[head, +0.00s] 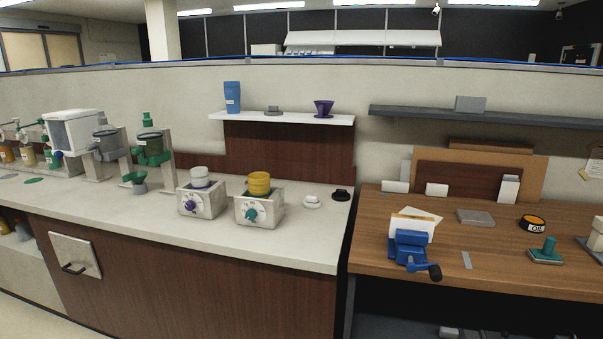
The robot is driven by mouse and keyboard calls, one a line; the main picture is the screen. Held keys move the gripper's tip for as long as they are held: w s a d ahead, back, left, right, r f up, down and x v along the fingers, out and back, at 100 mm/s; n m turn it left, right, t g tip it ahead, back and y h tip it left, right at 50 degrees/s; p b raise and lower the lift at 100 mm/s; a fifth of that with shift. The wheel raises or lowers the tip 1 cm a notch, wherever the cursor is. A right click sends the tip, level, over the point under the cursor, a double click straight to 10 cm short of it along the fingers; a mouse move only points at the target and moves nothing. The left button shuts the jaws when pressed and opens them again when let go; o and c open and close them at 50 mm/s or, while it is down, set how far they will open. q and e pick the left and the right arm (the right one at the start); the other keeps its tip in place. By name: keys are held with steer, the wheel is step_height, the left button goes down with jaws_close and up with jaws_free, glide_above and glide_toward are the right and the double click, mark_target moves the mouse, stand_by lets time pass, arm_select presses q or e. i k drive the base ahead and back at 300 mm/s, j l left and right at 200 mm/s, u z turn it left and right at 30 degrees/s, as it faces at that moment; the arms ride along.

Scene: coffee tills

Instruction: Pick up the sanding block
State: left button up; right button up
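No item is labelled as the sanding block. A teal-handled block (546,252) with a flat pale base sits upright near the right of the wooden workbench (375,253) and looks most like one. A flat grey slab (475,217) lies farther back on the same bench, and I cannot tell its exact kind. Neither of my grippers is in the head view.
A blue vise (410,248) with a crank stands at the bench's front left. The pale coffee counter (120,205) is to the left.

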mark_target(545, 255)
steer(key=z, duration=1.4)
